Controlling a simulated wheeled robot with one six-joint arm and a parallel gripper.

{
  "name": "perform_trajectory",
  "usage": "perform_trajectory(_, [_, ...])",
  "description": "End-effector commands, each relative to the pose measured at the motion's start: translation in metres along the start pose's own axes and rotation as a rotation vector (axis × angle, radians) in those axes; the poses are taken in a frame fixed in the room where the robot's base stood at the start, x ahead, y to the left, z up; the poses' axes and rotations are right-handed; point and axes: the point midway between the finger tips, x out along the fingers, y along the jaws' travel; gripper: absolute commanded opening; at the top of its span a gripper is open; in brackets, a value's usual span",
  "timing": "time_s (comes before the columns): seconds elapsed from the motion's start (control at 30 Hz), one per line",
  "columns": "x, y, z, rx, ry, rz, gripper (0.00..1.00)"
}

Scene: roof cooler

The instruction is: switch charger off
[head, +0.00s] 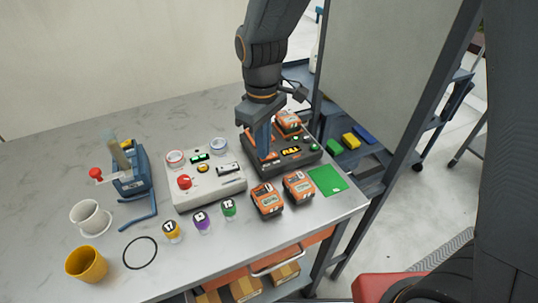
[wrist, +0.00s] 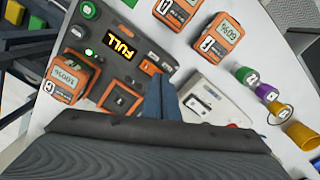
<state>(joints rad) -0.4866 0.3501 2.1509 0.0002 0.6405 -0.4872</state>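The charger (head: 310,160) is a dark box near the right end of the grey bench. Its lit display (wrist: 122,45) reads FULL, and a green light (wrist: 90,52) glows beside it. An orange battery (head: 288,122) sits in its back bay and also shows in the wrist view (wrist: 68,78). My gripper (head: 263,152) points down over the charger's left part. In the wrist view its blue fingers (wrist: 159,84) are together with nothing visible between them. Small orange-marked controls (wrist: 150,66) lie by the fingertips; contact and switch position cannot be told.
Two loose batteries (head: 267,200) (head: 298,186) stand before the charger, beside a green mat (head: 328,179). A white control box (head: 207,187) with a red knob is to the left.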

Motion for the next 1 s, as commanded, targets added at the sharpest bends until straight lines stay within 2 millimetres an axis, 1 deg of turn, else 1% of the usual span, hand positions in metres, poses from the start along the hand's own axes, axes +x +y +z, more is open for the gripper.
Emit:
perform_trajectory(0.17, [0.003, 0.000, 0.000, 0.000, -0.001, 0.000, 0.00])
perform_trajectory(0.37, [-0.001, 0.000, 0.000, 0.000, 0.000, 0.000, 0.00])
perform_trajectory(1.0, [-0.047, 0.000, 0.001, 0.001, 0.000, 0.000, 0.00])
